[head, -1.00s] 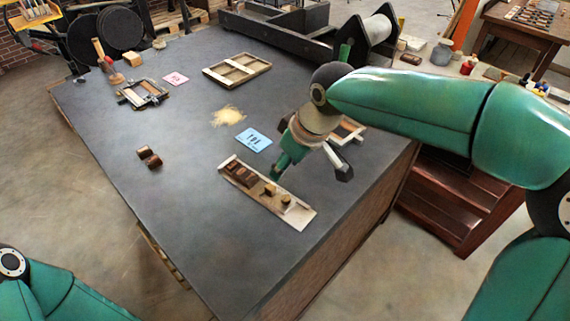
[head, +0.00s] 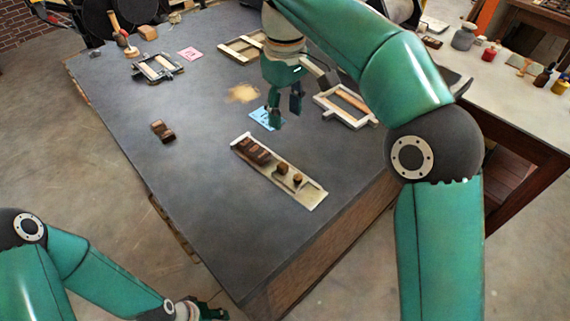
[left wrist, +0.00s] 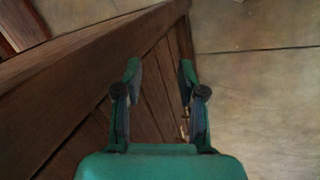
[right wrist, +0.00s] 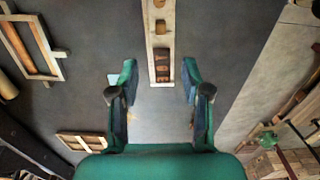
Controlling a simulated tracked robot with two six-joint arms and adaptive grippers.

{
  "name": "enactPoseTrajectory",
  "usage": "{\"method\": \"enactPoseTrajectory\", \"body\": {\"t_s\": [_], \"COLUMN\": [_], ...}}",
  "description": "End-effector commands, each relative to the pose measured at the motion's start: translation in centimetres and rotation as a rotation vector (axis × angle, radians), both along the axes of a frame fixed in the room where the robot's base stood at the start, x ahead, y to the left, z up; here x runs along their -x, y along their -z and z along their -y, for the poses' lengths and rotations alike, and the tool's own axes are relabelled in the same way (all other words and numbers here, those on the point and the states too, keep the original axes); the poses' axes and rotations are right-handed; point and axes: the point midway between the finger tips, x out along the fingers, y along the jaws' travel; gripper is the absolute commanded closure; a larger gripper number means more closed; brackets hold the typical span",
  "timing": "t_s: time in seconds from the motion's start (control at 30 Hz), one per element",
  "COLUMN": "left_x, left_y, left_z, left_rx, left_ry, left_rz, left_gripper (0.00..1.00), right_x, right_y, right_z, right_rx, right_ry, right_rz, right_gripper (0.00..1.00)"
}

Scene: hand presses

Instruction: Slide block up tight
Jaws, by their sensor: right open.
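A narrow pale wooden tray (head: 312,200) lies on the dark table in the head view. A row of dark brown blocks (head: 250,150) sits at its far left end. Beyond a gap, a small brown block (head: 282,168) and another small block (head: 297,179) stand apart in it. The tray also shows in the right wrist view (right wrist: 151,45), with the dark row (right wrist: 163,69) nearest the fingers. My right gripper (head: 285,113) is open and empty above the table, behind the tray. My left gripper (left wrist: 160,72) is open and empty beside the table's wooden side, low in the head view.
Two brown blocks (head: 162,130) lie left of the tray. A blue card (head: 262,117) is partly hidden by my right gripper. A wooden frame (head: 345,107) lies right of it, and a sawdust-coloured pile (head: 243,93) behind.

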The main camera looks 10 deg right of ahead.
Motion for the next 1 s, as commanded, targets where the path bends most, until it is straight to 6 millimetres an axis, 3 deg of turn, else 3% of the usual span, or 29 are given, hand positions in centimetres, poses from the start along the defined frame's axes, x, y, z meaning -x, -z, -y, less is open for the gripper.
{"method": "enactPoseTrajectory", "body": {"t_s": [0.27,0.8,1.0], "left_x": [0.0,0.0,0.0], "left_y": [1.3,2.7,2.7], "left_z": [0.0,0.0,0.0], "left_rx": [0.0,0.0,0.0], "left_ry": [0.0,0.0,0.0], "left_rz": [0.0,0.0,0.0], "left_gripper": [0.6,0.6,0.6], "right_x": [0.1,0.1,0.1], "right_y": [3.5,14.2,16.2], "right_z": [-0.1,-0.1,-0.1], "right_rx": [0.001,0.0,-0.001], "right_ry": [-0.003,-0.003,-0.002], "right_rz": [-0.002,0.0,0.002], "right_gripper": [0.52,0.52,0.52]}}
